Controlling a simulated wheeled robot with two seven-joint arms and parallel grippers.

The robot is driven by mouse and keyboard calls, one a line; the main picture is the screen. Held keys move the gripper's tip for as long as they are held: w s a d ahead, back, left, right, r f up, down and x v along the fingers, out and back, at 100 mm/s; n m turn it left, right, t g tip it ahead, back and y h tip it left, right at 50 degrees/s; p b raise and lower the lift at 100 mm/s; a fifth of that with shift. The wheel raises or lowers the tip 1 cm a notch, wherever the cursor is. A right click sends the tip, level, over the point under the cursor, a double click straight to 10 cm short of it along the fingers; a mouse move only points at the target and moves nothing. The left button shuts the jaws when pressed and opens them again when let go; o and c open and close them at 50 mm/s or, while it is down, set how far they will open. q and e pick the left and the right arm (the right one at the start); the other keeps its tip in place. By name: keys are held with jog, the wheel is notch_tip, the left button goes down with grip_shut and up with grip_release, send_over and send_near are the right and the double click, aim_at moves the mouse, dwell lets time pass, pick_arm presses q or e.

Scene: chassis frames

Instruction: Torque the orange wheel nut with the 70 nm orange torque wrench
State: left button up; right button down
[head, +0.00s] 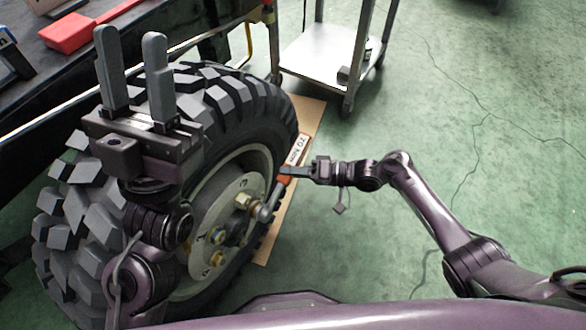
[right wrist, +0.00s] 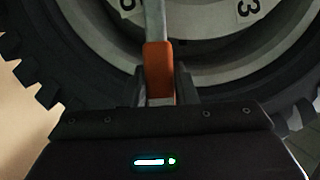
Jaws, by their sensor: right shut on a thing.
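The torque wrench (head: 297,151) has an orange handle with a white label that seems to read 70 Nm. Its grey shaft runs down to a head (head: 264,212) at the wheel hub, near a brass-coloured nut (head: 242,201). I cannot tell whether the head is seated on a nut, and no clearly orange nut shows. My right gripper (head: 284,173) is shut on the orange handle, which also shows between its fingers in the right wrist view (right wrist: 158,70). My left gripper (head: 130,36) is open and empty, fingers up, in front of the tire.
The large wheel (head: 262,105) stands upright beside a cardboard sheet (head: 310,112). More brass-coloured nuts (head: 217,258) sit on the hub. A metal cart (head: 320,50) stands behind. Green floor at right is clear.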

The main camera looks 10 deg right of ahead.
jog(key=shift+d+r, duration=0.1)
jog(key=shift+d, duration=0.05)
dwell(0.3)
jog(key=shift+s+d+p, duration=0.75)
jog(key=shift+s+d, duration=0.1)
jog(key=shift+d, duration=0.2)
